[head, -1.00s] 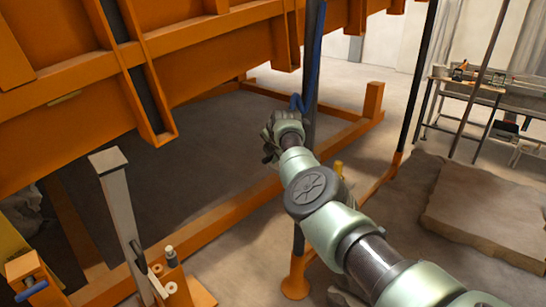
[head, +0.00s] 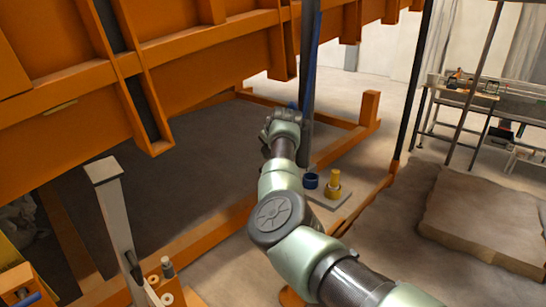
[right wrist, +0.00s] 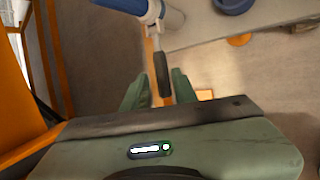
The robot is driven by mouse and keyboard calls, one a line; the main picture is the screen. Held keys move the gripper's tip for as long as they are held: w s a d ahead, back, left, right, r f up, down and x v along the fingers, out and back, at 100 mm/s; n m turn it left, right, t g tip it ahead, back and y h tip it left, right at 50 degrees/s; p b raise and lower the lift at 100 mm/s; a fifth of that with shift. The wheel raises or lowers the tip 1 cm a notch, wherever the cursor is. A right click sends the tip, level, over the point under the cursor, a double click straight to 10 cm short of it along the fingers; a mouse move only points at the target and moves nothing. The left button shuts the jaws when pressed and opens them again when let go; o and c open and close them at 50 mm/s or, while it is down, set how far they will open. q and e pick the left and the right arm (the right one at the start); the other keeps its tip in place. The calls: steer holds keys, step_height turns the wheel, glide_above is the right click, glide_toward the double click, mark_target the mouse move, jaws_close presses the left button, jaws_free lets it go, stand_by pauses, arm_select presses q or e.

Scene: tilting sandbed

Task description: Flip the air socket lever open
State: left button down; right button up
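The air socket (right wrist: 172,17) is a pale cylinder at the top of the right wrist view, with a blue hose (right wrist: 118,4) beside it. Its lever (right wrist: 161,72) has a black handle pointing down in that picture. My right gripper (right wrist: 159,88) is open, with one green finger on each side of the lever's handle. I cannot tell whether either finger touches it. In the head view my right gripper (head: 281,127) is beside the dark post (head: 308,85), and the lever is hidden there. My left gripper is not in view.
The orange sandbed frame (head: 215,60) fills the upper left. A plate holding a blue cap (head: 311,181) and a yellow fitting (head: 334,182) is beside my right forearm. A sandy slab (head: 485,220) lies at right. Clear floor lies between the slab and frame.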

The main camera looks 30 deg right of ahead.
steer(key=shift+v, duration=1.55)
